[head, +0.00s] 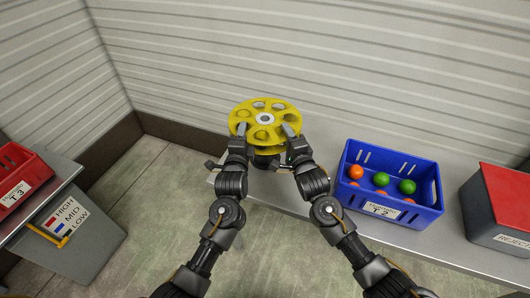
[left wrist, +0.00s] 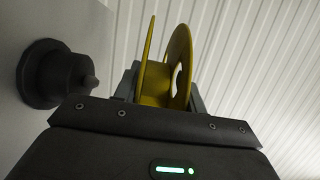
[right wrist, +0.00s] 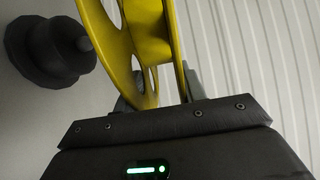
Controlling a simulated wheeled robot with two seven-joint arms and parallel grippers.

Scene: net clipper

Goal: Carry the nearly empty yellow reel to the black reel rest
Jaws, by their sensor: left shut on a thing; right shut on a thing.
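The yellow reel (head: 265,106), with round holes in its flange and a pale hub, is held between my two grippers over the far end of the bench. My left gripper (head: 241,130) is shut on its left side, and my right gripper (head: 291,130) is shut on its right side. The reel also shows in the left wrist view (left wrist: 180,66) and right wrist view (right wrist: 115,42). The black reel rest (left wrist: 56,74), a round base with a short peg, stands apart from the reel in both wrist views (right wrist: 48,52). In the head view the reel and grippers mostly hide it.
A blue crate (head: 386,207) with orange and green balls stands on the bench right of my right arm. A red-topped reject box (head: 502,205) is farther right. A red bin (head: 22,184) sits on a grey stand at far left. A ribbed wall (head: 330,50) rises behind the bench.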

